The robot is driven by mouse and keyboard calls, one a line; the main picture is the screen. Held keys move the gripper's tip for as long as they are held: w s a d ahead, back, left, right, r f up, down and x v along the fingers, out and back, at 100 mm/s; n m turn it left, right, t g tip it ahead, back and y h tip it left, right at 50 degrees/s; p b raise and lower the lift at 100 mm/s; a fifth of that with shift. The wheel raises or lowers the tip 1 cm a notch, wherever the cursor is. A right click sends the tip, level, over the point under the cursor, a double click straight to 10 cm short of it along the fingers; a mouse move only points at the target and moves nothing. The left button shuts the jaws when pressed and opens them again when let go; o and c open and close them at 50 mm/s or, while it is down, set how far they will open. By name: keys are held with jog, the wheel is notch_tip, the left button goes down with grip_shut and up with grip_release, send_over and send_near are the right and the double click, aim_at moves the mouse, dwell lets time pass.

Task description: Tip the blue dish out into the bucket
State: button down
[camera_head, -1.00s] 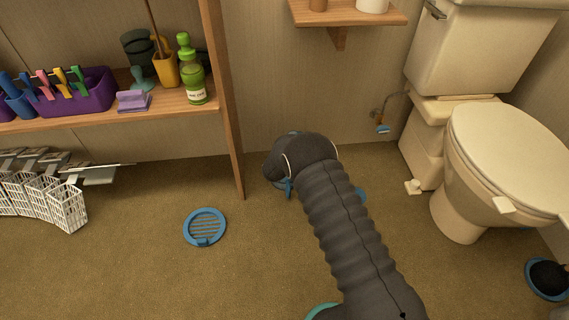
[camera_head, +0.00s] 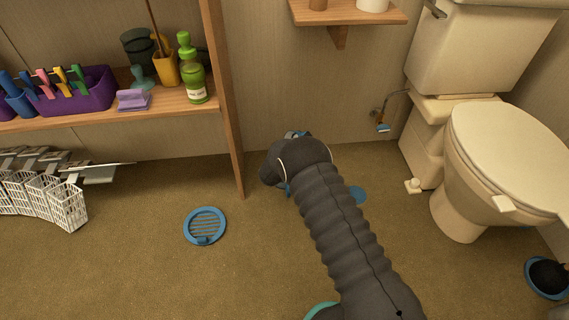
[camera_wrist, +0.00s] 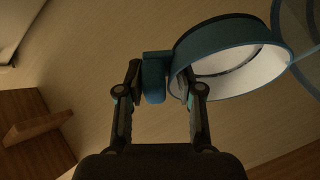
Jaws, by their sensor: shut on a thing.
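In the wrist view my gripper (camera_wrist: 160,85) is shut on the handle tab of the blue dish (camera_wrist: 222,38). The dish is round, with a blue wall and a pale inside facing the camera, and it extends to the right of the fingers. A see-through, blue-edged vessel (camera_wrist: 298,35) shows at the upper right, partly cut off; I cannot tell whether it is the bucket. In the head view my dark arm hides the gripper and most of the dish. A small blue part (camera_head: 297,134) shows above the arm's end; I cannot tell what it belongs to.
A blue floor grate (camera_head: 205,226) lies left of my arm, with bare floor around it. A blue patch (camera_head: 358,194) shows just right of the arm. The toilet (camera_head: 480,160) stands right. A wooden shelf unit (camera_head: 225,100) and white baskets (camera_head: 45,200) are left.

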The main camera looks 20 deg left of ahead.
jog(key=w+d+f+m+g+y+b, duration=0.3)
jog(key=w+d+f+g, duration=0.4)
jog(key=w+f+g, duration=0.3)
jog(key=shift+w+f+g+y+b, duration=0.15)
jog(key=shift+w+g+y+b, duration=0.45)
jog(key=shift+w+g+b, duration=0.65)
dwell(1.6)
jog(key=shift+w, duration=0.2)
